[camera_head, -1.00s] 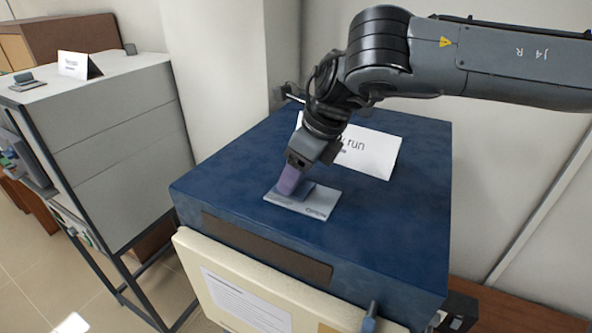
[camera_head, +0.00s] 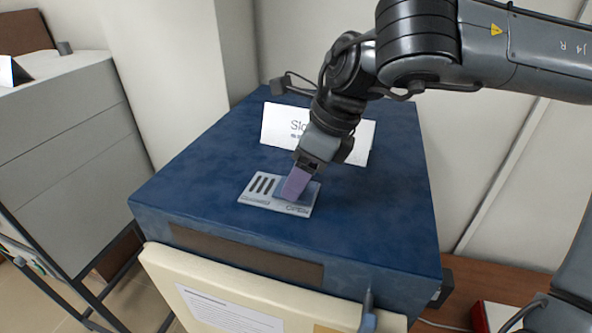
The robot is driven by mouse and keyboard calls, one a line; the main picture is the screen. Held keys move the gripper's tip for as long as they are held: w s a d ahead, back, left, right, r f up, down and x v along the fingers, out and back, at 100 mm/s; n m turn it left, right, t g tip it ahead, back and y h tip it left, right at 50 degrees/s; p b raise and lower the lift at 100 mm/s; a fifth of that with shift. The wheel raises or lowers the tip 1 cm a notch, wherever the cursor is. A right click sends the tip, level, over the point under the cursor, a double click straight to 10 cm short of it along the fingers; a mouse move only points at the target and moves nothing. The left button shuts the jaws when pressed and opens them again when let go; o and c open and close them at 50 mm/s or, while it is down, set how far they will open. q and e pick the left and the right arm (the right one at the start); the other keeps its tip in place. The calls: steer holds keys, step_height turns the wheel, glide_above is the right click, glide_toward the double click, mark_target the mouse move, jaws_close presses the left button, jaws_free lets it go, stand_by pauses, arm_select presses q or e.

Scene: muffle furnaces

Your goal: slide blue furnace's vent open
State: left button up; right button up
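The blue furnace (camera_head: 385,215) stands in the middle with a light grey vent plate (camera_head: 250,196) on its top. Dark slots (camera_head: 263,184) show uncovered on the plate's left part. The blue-grey vent slider (camera_head: 310,192) sits at the right part, beside lettering that appears to read OPEN. My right gripper (camera_head: 295,185) points down with its purple fingertips at the slider, seemingly touching it. The fingers overlap in this view, so I cannot tell whether they are shut or gripping the slider. My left gripper is not in view.
A white folded sign (camera_head: 280,124) stands on the furnace top behind the vent, partly hidden by my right arm. The cream furnace door (camera_head: 250,290) is at the front. A grey furnace (camera_head: 65,140) stands at left. A wall is behind.

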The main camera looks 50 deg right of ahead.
steer(key=o, duration=0.4)
steer(key=shift+s, duration=0.15)
steer(key=shift+r, duration=0.15)
steer(key=b+v, duration=0.1)
steer(key=v, duration=0.9)
steer(key=shift+s+r, duration=0.15)
steer(key=shift+r, duration=0.15)
